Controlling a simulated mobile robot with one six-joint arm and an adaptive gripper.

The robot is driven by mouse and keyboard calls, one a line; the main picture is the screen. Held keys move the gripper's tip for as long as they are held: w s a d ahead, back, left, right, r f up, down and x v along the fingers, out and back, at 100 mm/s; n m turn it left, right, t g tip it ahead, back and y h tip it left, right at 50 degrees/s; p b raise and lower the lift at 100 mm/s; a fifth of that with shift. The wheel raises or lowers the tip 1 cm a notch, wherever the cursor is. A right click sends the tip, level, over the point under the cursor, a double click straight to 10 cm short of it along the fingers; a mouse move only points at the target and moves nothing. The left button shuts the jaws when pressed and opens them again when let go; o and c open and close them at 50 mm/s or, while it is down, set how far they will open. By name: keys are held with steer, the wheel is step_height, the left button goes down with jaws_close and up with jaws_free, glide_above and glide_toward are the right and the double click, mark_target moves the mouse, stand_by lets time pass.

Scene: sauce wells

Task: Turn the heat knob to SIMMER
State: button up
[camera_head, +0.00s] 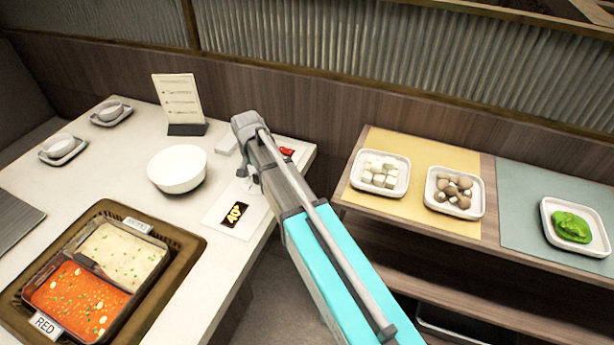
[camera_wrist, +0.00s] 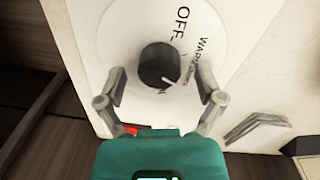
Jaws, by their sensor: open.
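The heat knob (camera_wrist: 158,65) is black and round with a white pointer line, on a white dial (camera_wrist: 118,35) marked OFF and WARM. The pointer slants toward the lower right in the wrist view, past the WARM side. Other dial lettering is partly hidden or too small to read, and I cannot make out SIMMER. My gripper (camera_wrist: 160,74) is open, with one finger on each side of the knob and visible gaps between. In the head view my gripper (camera_head: 248,180) is small at the panel (camera_head: 222,205), and the knob cannot be made out.
A display (camera_head: 236,214) reads about 40. A two-part pot (camera_head: 62,262) with pale and red broth sits front left. A white bowl (camera_head: 177,169), a menu stand (camera_head: 180,100) and a small red item (camera_head: 287,151) are nearby. A side shelf (camera_head: 488,200) holds food plates at right.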

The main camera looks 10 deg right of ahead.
mark_target(257, 178)
steer(key=n, duration=1)
steer(key=shift+a, duration=0.1)
steer(key=n, duration=0.4)
steer(key=shift+s+t, duration=0.1)
steer(key=shift+t, duration=0.2)
steer(key=n, duration=0.5)
step_height(257, 178, up, 14)
steer(key=p, duration=1.4)
steer(key=s+d+m, duration=1.4)
steer(key=s, duration=0.4)
steer(key=shift+f+y+b, duration=0.3)
steer(key=shift+f+b, duration=0.15)
steer(key=shift+s, duration=0.1)
